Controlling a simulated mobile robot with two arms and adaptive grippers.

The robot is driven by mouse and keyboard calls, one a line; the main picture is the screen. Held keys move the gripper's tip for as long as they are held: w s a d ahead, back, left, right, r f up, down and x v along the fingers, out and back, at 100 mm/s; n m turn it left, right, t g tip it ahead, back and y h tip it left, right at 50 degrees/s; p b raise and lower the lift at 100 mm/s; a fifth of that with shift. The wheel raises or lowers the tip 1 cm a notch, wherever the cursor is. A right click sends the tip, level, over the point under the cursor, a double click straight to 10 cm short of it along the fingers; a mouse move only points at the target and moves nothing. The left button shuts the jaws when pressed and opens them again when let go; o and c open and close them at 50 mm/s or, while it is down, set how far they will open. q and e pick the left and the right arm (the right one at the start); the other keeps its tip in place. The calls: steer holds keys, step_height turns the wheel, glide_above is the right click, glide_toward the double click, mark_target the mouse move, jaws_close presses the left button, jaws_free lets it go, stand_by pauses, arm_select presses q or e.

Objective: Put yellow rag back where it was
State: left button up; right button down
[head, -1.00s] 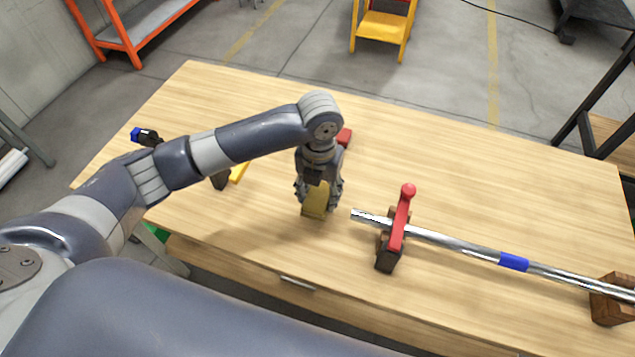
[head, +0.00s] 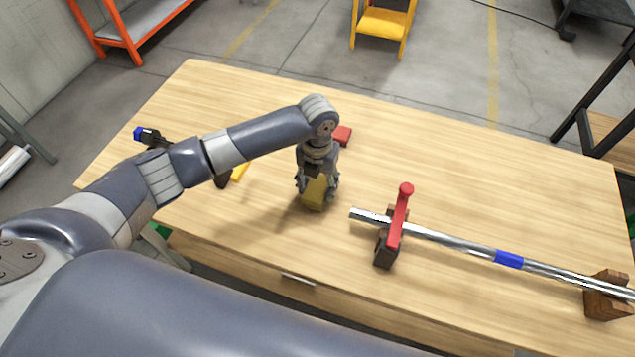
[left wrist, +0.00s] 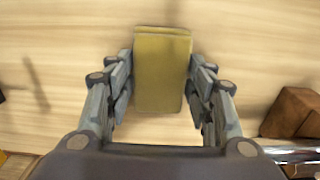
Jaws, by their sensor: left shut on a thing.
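The yellow rag (head: 314,194) is a folded, flat block in the head view, at the middle of the wooden table. My left gripper (head: 317,186) points down over it and is shut on it. In the left wrist view the rag (left wrist: 162,70) sits between the two fingers of the left gripper (left wrist: 161,82). Whether the rag touches the table or hangs just above it, I cannot tell. My right gripper is not in view.
A metal rod (head: 465,247) with a blue band runs right of the rag, through a red-handled clamp (head: 397,225) to a wooden block (head: 606,296). A red object (head: 342,135) lies behind my gripper. A blue-ended dark tool (head: 150,137) lies left. The back of the wooden table (head: 460,150) is clear.

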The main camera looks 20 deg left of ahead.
mark_target(318, 188)
arm_select(q)
steer(key=shift+f, duration=0.15)
steer(key=o, duration=1)
steer(key=shift+r, duration=0.2)
step_height(318, 188, up, 12)
steer(key=shift+r+b, duration=0.1)
steer(key=shift+b, duration=0.55)
